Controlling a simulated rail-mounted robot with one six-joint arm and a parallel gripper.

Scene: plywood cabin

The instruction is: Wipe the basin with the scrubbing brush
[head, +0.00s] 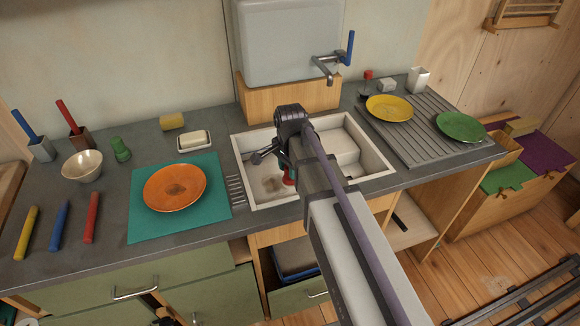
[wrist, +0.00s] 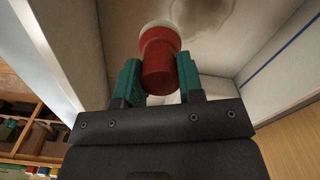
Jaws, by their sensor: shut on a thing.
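The white basin (head: 377,160) is set into the grey counter in the head view, and my arm crosses over it. A brownish stain (head: 271,184) lies on its floor at the left, and part of it shows at the top of the wrist view (wrist: 207,14). My gripper (wrist: 160,76) is shut on the scrubbing brush (wrist: 157,66), with its green fingers on either side of the red handle. The brush has a pale head at its far end, over the basin floor; whether it touches is unclear.
A tap (head: 327,62) with a blue lever stands behind the basin. An orange plate (head: 174,187) lies on a teal mat (head: 147,231) to the left. Yellow (head: 389,108) and green (head: 460,126) plates lie on the draining board (head: 425,148) to the right.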

